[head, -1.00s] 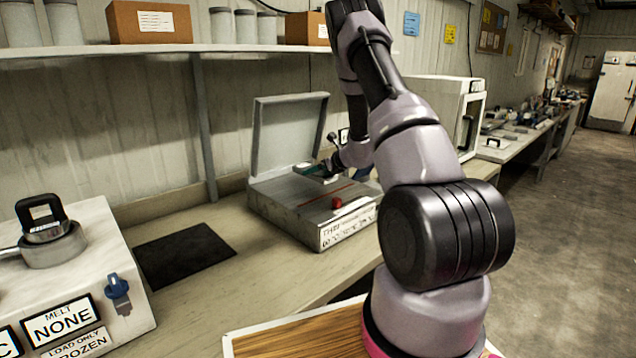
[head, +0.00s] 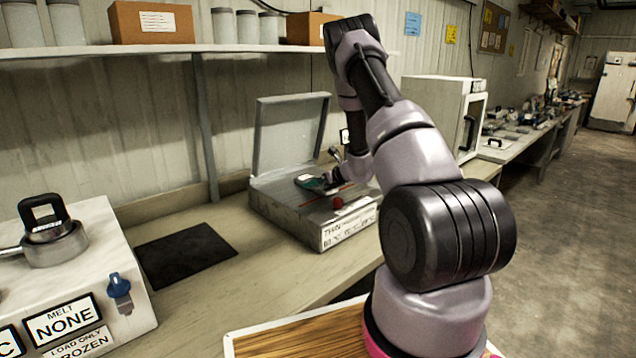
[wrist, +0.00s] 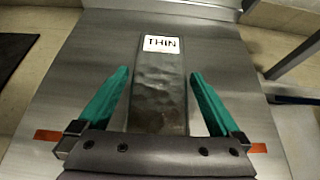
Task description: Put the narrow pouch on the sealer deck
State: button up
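The narrow pouch (wrist: 160,90) is dark grey with a white label reading THIN. In the wrist view it appears to lie flat on the grey metal sealer deck (wrist: 235,70), between my fingers. Its near end is hidden behind my gripper's body. My gripper (wrist: 158,82) is open, with a green finger on each side of the pouch and a visible gap on both sides. In the head view my gripper (head: 318,186) is low over the sealer deck (head: 290,203), beside the raised lid (head: 290,135).
A dark mat (head: 185,255) lies on the bench to the left, near a white box (head: 95,270) with MELT NONE labels. A white cabinet (head: 440,105) stands to the right. The bench before the sealer is clear.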

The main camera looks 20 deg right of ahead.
jog(key=shift+r, duration=0.15)
jog(key=v, duration=1.1)
jog(key=shift+s+d, duration=0.1)
jog(key=shift+s+r, duration=0.2)
jog(key=shift+r, duration=0.1)
jog(key=s+a+r+n+g+y, duration=0.2)
jog(key=s+a+r+n+g, duration=0.1)
jog(key=s+a+r+n, duration=0.55)
jog(key=s+a+r+n+g+y, duration=0.2)
jog(key=s+a+r+n, duration=0.4)
jog(key=a+r, duration=0.5)
jog(key=s+d+r+n+h, duration=0.1)
jog(key=s+r+n+h, duration=0.2)
jog(key=s, duration=0.7)
jog(key=s+d+r+n+h, duration=0.2)
jog(key=s+r+n, duration=0.4)
jog(key=s+n, duration=0.4)
jog(key=shift+r+t+h, duration=0.35)
jog(key=shift+t+h, duration=0.05)
jog(key=shift+h, duration=0.4)
